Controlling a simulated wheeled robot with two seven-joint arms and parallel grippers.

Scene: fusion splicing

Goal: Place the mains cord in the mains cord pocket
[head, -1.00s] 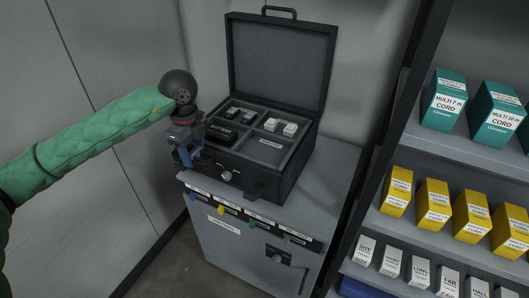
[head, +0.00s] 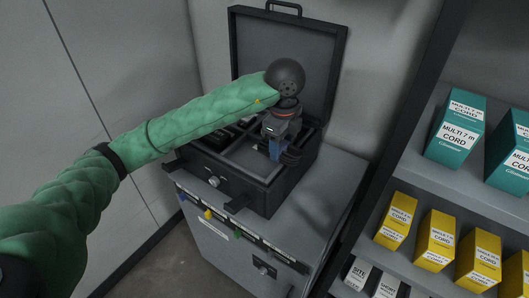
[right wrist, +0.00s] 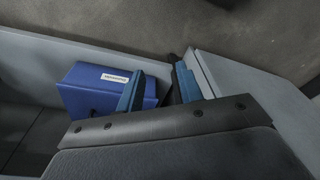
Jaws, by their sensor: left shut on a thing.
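My left gripper (head: 275,152) is over the right part of the open black case (head: 232,190), with its blue fingers pointing down. It is shut on a dark coiled bundle, the mains cord (head: 291,156), which shows beside and behind the fingers at the case's right side. I cannot tell whether the cord touches the case floor. The mains cord pocket cannot be singled out, as my arm and gripper cover much of the inside and its labels. In the right wrist view my right gripper (right wrist: 158,85) is open, with its blue fingers apart and nothing clearly between them.
The case stands on a grey cabinet (head: 325,205), its lid (head: 255,48) raised at the back. Shelves at the right hold teal boxes (head: 456,128), yellow boxes (head: 396,220) and white boxes. A blue box (right wrist: 85,92) lies beside the right gripper's left finger, near grey panels.

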